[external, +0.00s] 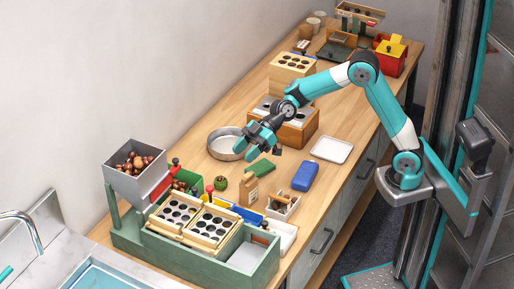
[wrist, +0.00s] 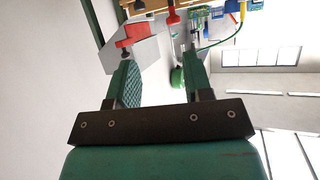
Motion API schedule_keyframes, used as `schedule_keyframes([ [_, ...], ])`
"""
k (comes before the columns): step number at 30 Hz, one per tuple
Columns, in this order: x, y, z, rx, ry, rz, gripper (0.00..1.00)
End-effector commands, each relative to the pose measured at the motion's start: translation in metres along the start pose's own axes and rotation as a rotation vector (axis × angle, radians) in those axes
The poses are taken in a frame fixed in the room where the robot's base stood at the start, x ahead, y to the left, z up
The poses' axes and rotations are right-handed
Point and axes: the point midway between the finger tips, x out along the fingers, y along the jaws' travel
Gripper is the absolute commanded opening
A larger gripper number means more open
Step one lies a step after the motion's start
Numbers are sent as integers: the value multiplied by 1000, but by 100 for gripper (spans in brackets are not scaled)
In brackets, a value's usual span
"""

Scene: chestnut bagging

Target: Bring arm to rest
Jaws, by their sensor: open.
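My arm (external: 323,84) reaches left over the wooden bench from its mount at the right. My gripper (external: 243,148) hangs above the bench near the round metal pan (external: 222,143). In the wrist view my gripper (wrist: 160,60) has its two green fingers apart, with nothing between them. That view looks out past the fingers at a pale wall and a window, and a grey hopper with a red part (wrist: 130,36) shows beyond the left finger.
A grey hopper of chestnuts (external: 135,165) stands above the green station (external: 185,262) with its hole trays. A blue block (external: 305,176), a paper bag (external: 249,190) and a white tray (external: 331,149) lie nearby. A wooden box (external: 298,128) stands behind the gripper.

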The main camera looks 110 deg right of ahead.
Motion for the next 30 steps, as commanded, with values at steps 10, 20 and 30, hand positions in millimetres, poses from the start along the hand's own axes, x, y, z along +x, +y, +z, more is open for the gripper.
schedule_keyframes([
  [10, -41, -249, 37, 32, -456, -303, 46],
  [20, -151, -363, 124, 4, -853, -366, 46],
  [30, -210, -376, 80, -3, -944, -354, 46],
])
